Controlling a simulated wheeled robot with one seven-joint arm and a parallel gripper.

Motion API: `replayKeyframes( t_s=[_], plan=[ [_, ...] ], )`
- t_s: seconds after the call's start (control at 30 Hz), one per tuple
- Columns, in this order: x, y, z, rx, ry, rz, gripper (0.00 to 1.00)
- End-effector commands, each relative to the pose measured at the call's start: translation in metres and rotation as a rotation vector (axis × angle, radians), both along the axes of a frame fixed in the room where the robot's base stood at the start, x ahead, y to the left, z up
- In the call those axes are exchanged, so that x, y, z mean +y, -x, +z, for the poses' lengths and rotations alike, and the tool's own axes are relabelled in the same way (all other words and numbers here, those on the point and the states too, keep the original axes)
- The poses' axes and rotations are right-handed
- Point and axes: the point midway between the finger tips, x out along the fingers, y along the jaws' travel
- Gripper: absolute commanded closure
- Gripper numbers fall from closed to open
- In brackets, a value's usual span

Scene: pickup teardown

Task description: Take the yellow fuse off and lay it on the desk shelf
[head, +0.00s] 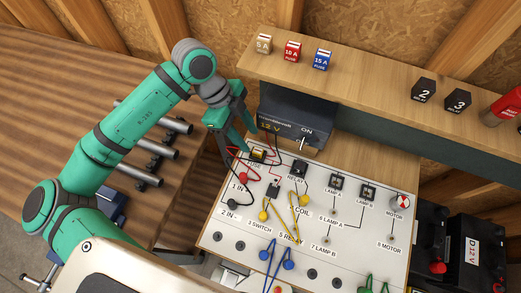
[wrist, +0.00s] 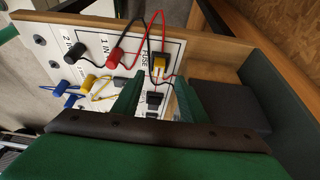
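The yellow fuse (head: 258,155) sits in its socket on the white circuit board (head: 325,225), by the FUSE label, just in front of the power supply. In the wrist view the fuse (wrist: 159,65) shows its yellow top just beyond my fingertips, roughly in line with the gap between them. My gripper (head: 243,142) is over the board's back left corner, close to the fuse. In the wrist view my gripper (wrist: 158,92) has its two green fingers apart with nothing held. The wooden desk shelf (head: 375,83) runs behind the board, raised above it.
White, red and blue fuses (head: 292,51) stand on the shelf's left part; relays 2 and 3 (head: 458,101) stand further right. The dark 12 V power supply (head: 297,112) is behind the fuse. Red and black cables (wrist: 150,30) loop close to it. The shelf's middle is bare.

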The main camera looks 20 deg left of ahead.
Motion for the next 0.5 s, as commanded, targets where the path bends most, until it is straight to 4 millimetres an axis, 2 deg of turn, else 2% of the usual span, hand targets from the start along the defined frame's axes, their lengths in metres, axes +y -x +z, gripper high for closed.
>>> replayKeyframes(
  t_s=[0.23, 0.5],
  plan=[
    [-0.007, 0.001, -0.015, -0.001, 0.001, 0.001, 0.61],
    [-0.027, 0.001, -0.047, 0.0, 0.0, -0.008, 0.61]
  ],
)
